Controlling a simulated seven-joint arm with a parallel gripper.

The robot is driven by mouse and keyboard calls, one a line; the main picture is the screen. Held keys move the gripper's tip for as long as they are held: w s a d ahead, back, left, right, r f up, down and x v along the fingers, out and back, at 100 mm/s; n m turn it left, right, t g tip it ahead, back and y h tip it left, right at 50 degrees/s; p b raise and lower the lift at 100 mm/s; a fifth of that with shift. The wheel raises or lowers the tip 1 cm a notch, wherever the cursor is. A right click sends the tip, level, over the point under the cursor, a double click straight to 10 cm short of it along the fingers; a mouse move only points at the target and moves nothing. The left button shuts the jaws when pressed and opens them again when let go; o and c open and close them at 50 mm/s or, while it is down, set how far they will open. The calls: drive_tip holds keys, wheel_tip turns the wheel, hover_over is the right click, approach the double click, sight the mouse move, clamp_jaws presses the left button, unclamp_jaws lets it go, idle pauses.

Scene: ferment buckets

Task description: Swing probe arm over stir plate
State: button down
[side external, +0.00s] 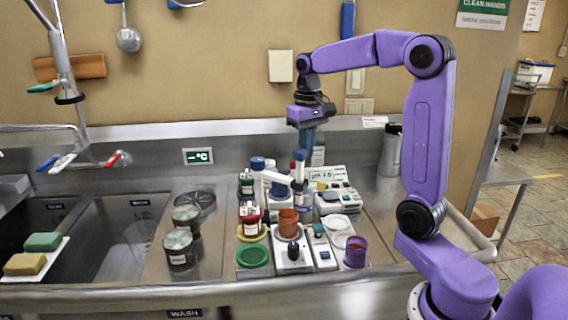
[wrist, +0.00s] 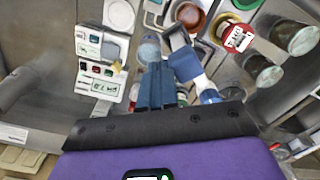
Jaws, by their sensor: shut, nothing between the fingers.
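My gripper (side external: 304,150) is shut and empty, pointing down beside the probe arm at the back of the bench. In the wrist view its blue fingers (wrist: 157,68) lie side by side. The white probe arm (side external: 275,176) reaches from a blue-capped post at left to an upright blue-topped probe at right. In the wrist view its blue and white parts (wrist: 187,66) are just right of the fingers; I cannot tell whether they touch. The stir plate (side external: 292,263), white with a black knob, stands in front, with an orange-brown beaker (side external: 288,223) at its back.
A pH meter (side external: 326,174) stands behind and right of the probe. A red-labelled jar (side external: 250,216), a green lid (side external: 252,255) and a purple cup (side external: 355,252) surround the stir plate. A tall metal bottle (side external: 391,153) stands right.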

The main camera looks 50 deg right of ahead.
sight(302, 150)
drive_tip(key=shift+s+a, duration=0.2)
drive_tip(key=shift+a, duration=0.6)
drive_tip(key=shift+s+a, duration=0.2)
drive_tip(key=shift+a, duration=0.6)
drive_tip(key=shift+d, duration=0.25)
drive_tip(key=shift+w+d, duration=0.1)
drive_tip(key=shift+d, duration=0.45)
drive_tip(key=shift+r, duration=3)
